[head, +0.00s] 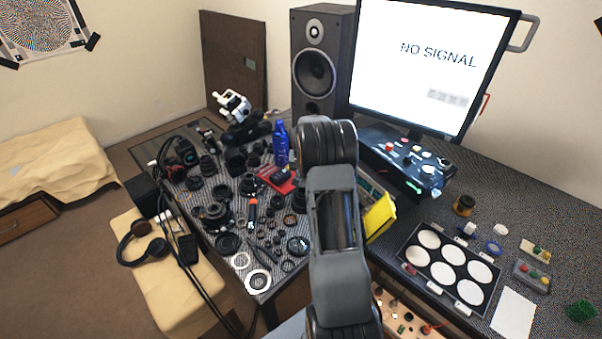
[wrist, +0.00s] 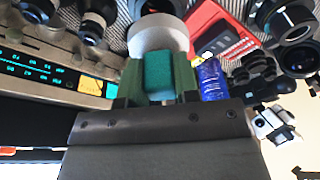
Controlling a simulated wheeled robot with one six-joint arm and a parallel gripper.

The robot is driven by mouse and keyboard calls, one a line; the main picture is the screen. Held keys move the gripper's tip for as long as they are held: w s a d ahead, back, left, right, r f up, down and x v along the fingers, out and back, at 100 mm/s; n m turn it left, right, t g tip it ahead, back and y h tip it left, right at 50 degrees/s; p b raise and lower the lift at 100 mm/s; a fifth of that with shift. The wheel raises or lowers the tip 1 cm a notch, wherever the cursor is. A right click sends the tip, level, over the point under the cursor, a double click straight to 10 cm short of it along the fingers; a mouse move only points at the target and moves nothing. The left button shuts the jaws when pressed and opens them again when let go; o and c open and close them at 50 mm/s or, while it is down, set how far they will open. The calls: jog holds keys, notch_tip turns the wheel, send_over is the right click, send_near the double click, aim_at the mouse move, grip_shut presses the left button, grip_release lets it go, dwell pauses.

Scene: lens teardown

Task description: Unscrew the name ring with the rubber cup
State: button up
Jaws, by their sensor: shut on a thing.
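In the wrist view my gripper (wrist: 159,68) is shut on the teal grip (wrist: 159,82) of a tool. A pale grey round cup (wrist: 158,36) sits at the far end of this grip, past the fingertips, and I take it for the rubber cup. What lies under the cup's face is hidden, so I cannot tell whether it touches a lens. I cannot single out the name ring in either view. In the head view my own arm hides my gripper and the cup.
The left table holds many lens parts, a blue bottle (head: 281,143) and a red tray (head: 281,180). A white ring (head: 258,280) lies at its front edge. A yellow bin (head: 380,216) stands right of my arm. A six-disc tray (head: 411,279) lies on the right bench.

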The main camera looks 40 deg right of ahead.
jog(key=shift+m, duration=0.5)
jog(key=shift+f, duration=0.2)
jog(key=shift+f+b, duration=1.05)
jog(key=shift+f, duration=0.75)
jog(key=shift+w+r, duration=0.1)
jog(key=shift+r, duration=0.15)
jog(key=shift+f+b, duration=0.65)
jog(key=shift+b, duration=0.05)
